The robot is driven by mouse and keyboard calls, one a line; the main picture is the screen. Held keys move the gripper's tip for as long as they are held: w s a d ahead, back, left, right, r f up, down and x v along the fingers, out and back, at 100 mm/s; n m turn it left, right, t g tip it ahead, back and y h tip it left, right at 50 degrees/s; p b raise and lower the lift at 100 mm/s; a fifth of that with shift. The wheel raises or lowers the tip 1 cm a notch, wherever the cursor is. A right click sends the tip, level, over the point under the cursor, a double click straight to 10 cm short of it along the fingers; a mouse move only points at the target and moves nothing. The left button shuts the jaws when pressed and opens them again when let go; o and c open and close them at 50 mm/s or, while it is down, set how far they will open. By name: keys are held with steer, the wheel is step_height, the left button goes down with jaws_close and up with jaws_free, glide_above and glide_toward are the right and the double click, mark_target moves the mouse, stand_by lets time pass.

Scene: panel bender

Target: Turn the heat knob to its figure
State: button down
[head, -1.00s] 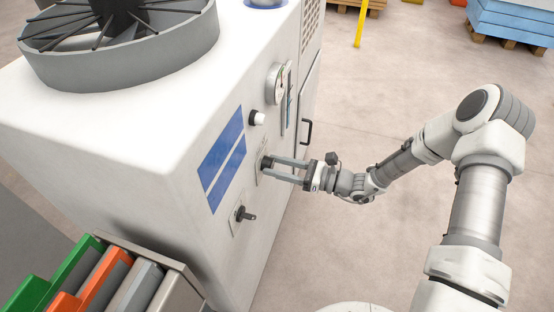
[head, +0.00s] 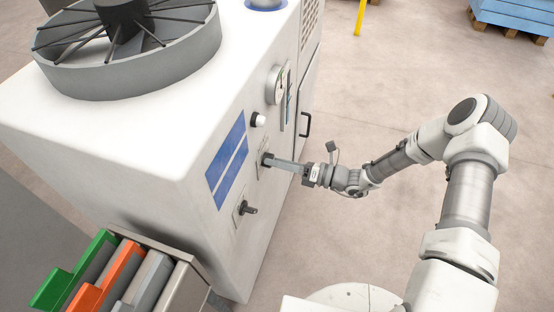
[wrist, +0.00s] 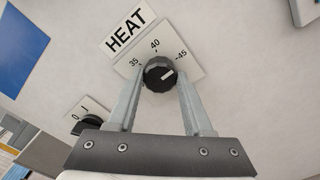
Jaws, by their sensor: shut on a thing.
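The heat knob (wrist: 159,74) is round, black and ribbed, with a white pointer line. Its plate (wrist: 189,57) carries the figures 35, 40 and 45 under a HEAT label (wrist: 131,30). The pointer line slants right and slightly up in the wrist view, towards the 45 mark. My gripper (wrist: 160,82) is shut on the knob, one finger on each side. In the head view the knob (head: 265,158) sits on the white machine's side face, and my gripper (head: 273,161) reaches it from the right, one finger hiding the other.
A black 0/I switch (head: 249,210) sits below the knob and also shows in the wrist view (wrist: 92,121). A white button (head: 258,120), a round gauge (head: 275,86) and a door handle (head: 306,125) are nearby.

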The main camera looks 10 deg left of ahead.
stand_by(0.5)
steer(key=shift+c, duration=1.5)
jaws_free()
steer(key=shift+d, duration=0.1)
steer(key=s+d+p, duration=0.1)
steer(key=d, duration=1.6)
steer(key=shift+s+d, duration=0.15)
steer(key=shift+s, duration=0.05)
